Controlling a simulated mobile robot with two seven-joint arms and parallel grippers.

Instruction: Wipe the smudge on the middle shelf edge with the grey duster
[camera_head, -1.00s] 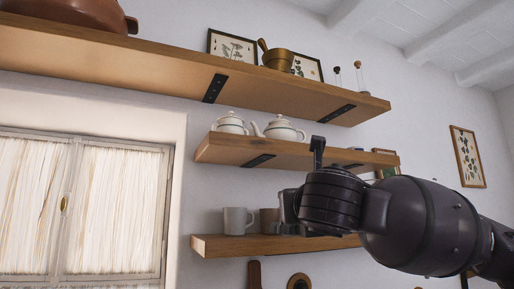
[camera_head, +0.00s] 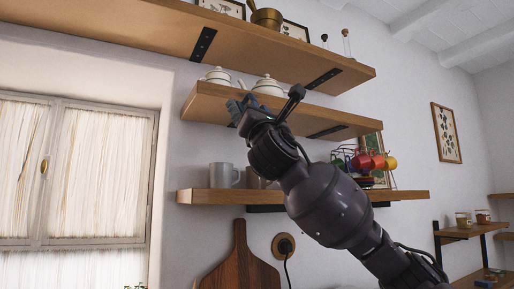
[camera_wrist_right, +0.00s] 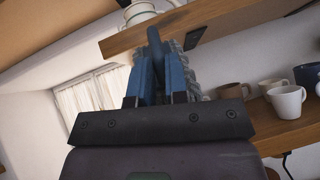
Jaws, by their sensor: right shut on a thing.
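The middle shelf (camera_head: 205,103) is a wooden board on the wall with its front edge facing me. It crosses the top of the right wrist view (camera_wrist_right: 122,41). My right gripper (camera_head: 238,107) is raised in front of the shelf's left part. In the right wrist view my right gripper (camera_wrist_right: 158,72) has blue fingers shut on the grey duster (camera_wrist_right: 193,72), whose fluffy grey part shows beside and behind the fingers. The duster's tip is close to the shelf edge; I cannot tell if they touch. I cannot make out the smudge. My left gripper is out of view.
White teapots (camera_head: 268,87) stand on the middle shelf above my gripper. Mugs (camera_head: 224,175) stand on the lower shelf (camera_head: 200,196), with coloured cups (camera_head: 372,162) at its right. The top shelf (camera_head: 130,40) overhangs. A cutting board (camera_head: 240,262) hangs below.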

